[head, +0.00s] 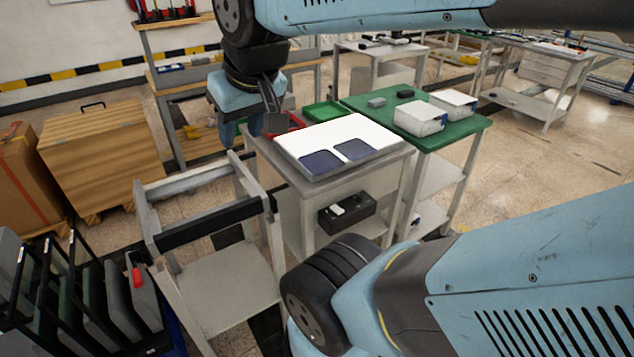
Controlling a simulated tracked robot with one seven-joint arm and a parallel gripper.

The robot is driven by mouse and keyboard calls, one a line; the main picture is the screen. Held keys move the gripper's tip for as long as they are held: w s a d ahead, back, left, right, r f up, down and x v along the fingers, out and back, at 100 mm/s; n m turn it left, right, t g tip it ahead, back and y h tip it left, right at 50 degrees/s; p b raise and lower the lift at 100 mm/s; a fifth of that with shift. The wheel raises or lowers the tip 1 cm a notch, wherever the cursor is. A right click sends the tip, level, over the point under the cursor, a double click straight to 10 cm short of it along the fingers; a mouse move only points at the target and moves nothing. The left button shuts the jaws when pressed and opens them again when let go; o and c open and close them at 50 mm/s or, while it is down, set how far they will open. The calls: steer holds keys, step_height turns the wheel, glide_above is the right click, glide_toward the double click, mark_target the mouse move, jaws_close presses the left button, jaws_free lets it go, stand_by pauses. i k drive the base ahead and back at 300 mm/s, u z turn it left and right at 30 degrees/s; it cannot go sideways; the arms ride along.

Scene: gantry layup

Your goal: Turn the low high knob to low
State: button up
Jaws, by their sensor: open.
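I cannot make out a low high knob in the head view. My gripper (243,138) points down beside the left end of the white-topped bench, its two blue fingers apart and nothing seen between them. The arm's wrist is above it. A white panel (352,132) with two dark blue rectangles lies on the bench. A black box (346,214) with a small white part sits on the shelf below. Two white boxes (419,118) with blue edges stand on the green-topped table; any controls on them are too small to tell.
A green tray (325,111) and a red tray (283,124), partly hidden by my arm, lie behind the panel. An open metal frame (205,228) stands left of the bench. A black rack with panels (88,293) is at lower left. Wooden crates (97,157) stand behind.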

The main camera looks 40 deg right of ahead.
mark_target(359, 199)
steer(key=k, duration=1.25)
steer(key=z, duration=1)
steer(key=i, duration=1)
steer(key=u, duration=0.15)
